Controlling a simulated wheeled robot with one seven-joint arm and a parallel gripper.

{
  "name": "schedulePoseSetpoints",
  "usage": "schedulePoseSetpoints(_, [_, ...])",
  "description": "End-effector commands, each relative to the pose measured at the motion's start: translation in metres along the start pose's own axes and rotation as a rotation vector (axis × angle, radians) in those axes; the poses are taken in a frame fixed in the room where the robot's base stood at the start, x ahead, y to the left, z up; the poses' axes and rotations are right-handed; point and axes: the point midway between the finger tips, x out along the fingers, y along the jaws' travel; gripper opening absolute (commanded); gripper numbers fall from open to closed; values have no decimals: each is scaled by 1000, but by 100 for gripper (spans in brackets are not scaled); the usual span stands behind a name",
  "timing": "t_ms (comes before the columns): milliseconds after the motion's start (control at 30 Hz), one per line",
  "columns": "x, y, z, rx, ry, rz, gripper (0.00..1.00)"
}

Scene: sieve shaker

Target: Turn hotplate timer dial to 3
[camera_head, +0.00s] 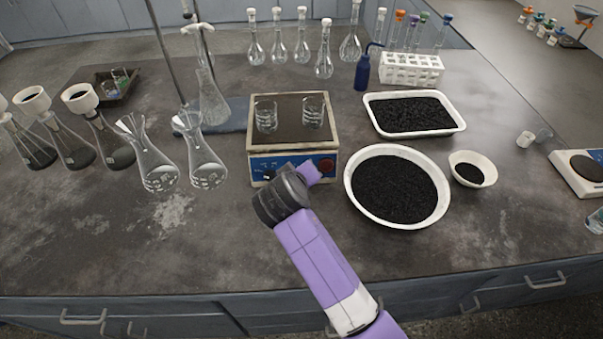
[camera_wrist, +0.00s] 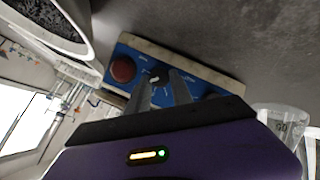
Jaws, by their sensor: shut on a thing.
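The hotplate (camera_head: 290,112) stands mid-bench with a dark top and a blue front panel (camera_head: 262,164). In the wrist view the panel (camera_wrist: 196,84) appears turned over, with a red knob (camera_wrist: 123,70) at left, a small black dial (camera_wrist: 158,77) in the middle and another dark dial (camera_wrist: 210,95) at right. My gripper (camera_wrist: 161,79) reaches the panel with one finger on each side of the middle dial, shut on it. In the head view my gripper (camera_head: 309,173) is against the panel's front; its fingertips are hidden. The dial's number markings are too small to read.
Two glass beakers (camera_head: 266,117) stand on the hotplate. A white bowl of black granules (camera_head: 349,190) sits close to the right, with a white tray (camera_head: 461,122) behind it. Flasks (camera_head: 207,160) stand to the left. The bench front is clear.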

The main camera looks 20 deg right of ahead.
Motion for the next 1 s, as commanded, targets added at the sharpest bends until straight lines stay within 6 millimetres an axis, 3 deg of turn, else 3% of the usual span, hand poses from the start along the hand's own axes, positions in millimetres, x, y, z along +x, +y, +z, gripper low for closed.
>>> schedulePoseSetpoints(167, [1,-1,2,-3,-5,-2,0])
schedulePoseSetpoints(200, [1,-1,2,-3,-5,-2,33])
schedulePoseSetpoints(300, [1,-1,2,-3,-4,-1,49])
schedulePoseSetpoints(667, [-4,-1,0,-2,0,0,49])
schedulePoseSetpoints(1000, [-54,-1,0,-3,2,-1,49])
